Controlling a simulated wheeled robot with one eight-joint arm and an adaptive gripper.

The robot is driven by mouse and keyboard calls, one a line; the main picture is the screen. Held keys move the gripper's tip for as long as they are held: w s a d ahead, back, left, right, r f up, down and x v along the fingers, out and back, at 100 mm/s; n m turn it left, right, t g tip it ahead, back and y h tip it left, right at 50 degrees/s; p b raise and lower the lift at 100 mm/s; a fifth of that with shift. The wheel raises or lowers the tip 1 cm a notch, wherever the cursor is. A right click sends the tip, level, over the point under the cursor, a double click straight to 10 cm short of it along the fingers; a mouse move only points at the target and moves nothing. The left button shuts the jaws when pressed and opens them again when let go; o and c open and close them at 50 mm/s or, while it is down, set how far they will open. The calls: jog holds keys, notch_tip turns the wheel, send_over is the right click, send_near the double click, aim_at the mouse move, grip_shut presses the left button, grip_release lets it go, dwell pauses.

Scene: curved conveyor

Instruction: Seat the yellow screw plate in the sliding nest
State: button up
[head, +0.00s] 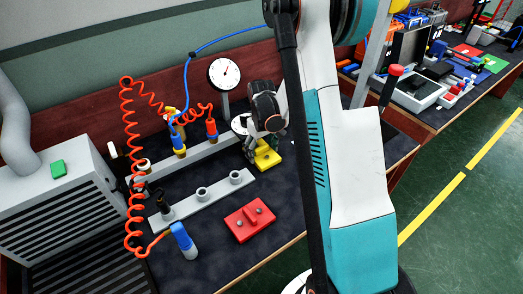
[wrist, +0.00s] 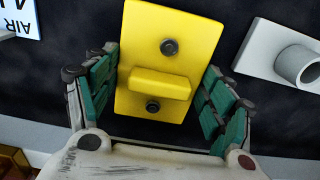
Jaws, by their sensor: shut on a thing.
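The yellow screw plate (wrist: 144,38) fills the middle of the wrist view, with a raised grip bar and two dark screws. My gripper (wrist: 161,64) has its green-padded fingers on both sides of the plate and is shut on it. In the head view the yellow plate (head: 266,158) is low over the bench, just below my gripper (head: 248,138), which my arm partly hides. I cannot tell whether its underside touches anything. I cannot make out the sliding nest for certain in either view.
A grey bar with sockets (head: 203,194) stands left of my gripper. A dial gauge (head: 224,73), coiled orange hose (head: 126,190) and blue hose (head: 187,85) are close by. Dark bench surface is free around the red plate.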

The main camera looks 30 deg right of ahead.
aim_at(262, 149)
jog(key=o, duration=1.2)
jog(key=shift+o, duration=0.4)
notch_tip(262, 149, up, 12)
jog(key=p, duration=0.5)
jog(key=f, duration=0.2)
jog(key=f+b, duration=0.1)
jog(key=f, duration=0.4)
jog(key=shift+s+a, duration=0.15)
jog(key=shift+s, duration=0.1)
jog(key=shift+w+f+b, duration=0.15)
jog(key=shift+f+b, duration=0.6)
jog(key=shift+f, duration=0.55)
jog(key=shift+w+f+b, duration=0.1)
jog(key=shift+f+b, duration=0.65)
jog(key=shift+f, duration=0.5)
